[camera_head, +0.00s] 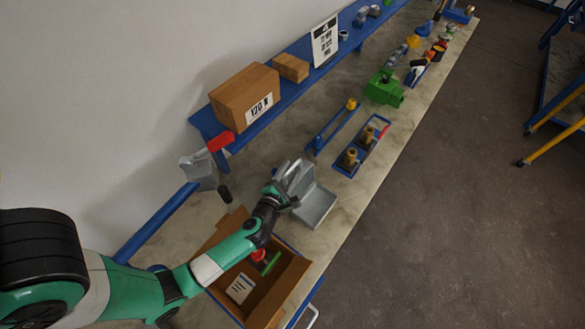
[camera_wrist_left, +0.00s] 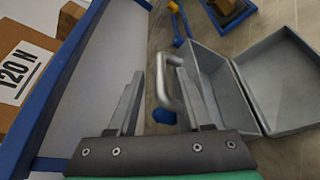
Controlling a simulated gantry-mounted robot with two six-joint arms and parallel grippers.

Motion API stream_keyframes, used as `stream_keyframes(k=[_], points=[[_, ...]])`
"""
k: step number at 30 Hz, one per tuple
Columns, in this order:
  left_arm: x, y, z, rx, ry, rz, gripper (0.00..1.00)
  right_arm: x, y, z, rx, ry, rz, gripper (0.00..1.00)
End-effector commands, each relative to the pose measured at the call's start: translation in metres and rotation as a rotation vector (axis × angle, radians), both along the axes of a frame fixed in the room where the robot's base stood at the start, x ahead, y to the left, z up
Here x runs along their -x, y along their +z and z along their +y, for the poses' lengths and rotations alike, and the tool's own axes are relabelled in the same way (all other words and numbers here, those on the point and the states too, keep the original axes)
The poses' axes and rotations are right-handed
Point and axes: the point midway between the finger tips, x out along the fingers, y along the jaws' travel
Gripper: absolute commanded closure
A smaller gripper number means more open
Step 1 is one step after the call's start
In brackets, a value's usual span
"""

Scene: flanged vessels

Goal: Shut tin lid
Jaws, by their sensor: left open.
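A grey metal tin (camera_head: 317,207) stands open on the bench in the head view, one half flat and the other raised beside my gripper. In the left wrist view the open tin (camera_wrist_left: 283,88) fills the right side, its two hollow halves meeting along a hinge edge. A grey loop handle (camera_wrist_left: 160,82) sticks out from the half nearer my gripper. My left gripper (camera_head: 284,178) is open; in the left wrist view its two fingers (camera_wrist_left: 160,75) are on either side of the handle, with gaps visible. I cannot tell if either finger touches it. My right gripper is out of view.
A cardboard box (camera_head: 280,301) with small items lies under my left forearm. A blue shelf (camera_head: 262,121) with a labelled carton (camera_head: 244,95) runs along the wall. Blue trays (camera_head: 365,148) and a green vessel (camera_head: 383,89) stand farther along the bench. The bench's right edge is near the tin.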

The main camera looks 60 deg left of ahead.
Motion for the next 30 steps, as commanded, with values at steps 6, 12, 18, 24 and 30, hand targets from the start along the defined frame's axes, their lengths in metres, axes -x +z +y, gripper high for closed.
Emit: stream_keyframes(k=[6, 12, 18, 24, 30], points=[[-0.018, -0.007, 0.016, 0.000, 0.000, 0.000, 0.50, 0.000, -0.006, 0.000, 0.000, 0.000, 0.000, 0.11], [-0.020, -0.007, 0.017, 0.000, -0.001, 0.000, 0.50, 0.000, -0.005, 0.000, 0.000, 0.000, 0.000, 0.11], [-0.020, -0.007, 0.017, 0.000, -0.001, 0.000, 0.74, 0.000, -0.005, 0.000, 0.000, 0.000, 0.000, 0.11], [-0.020, -0.007, 0.017, -0.001, -0.001, 0.000, 1.00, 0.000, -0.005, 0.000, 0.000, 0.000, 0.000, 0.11], [-0.020, -0.007, 0.017, -0.001, -0.001, 0.000, 1.00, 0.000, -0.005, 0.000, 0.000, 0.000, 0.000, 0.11]])
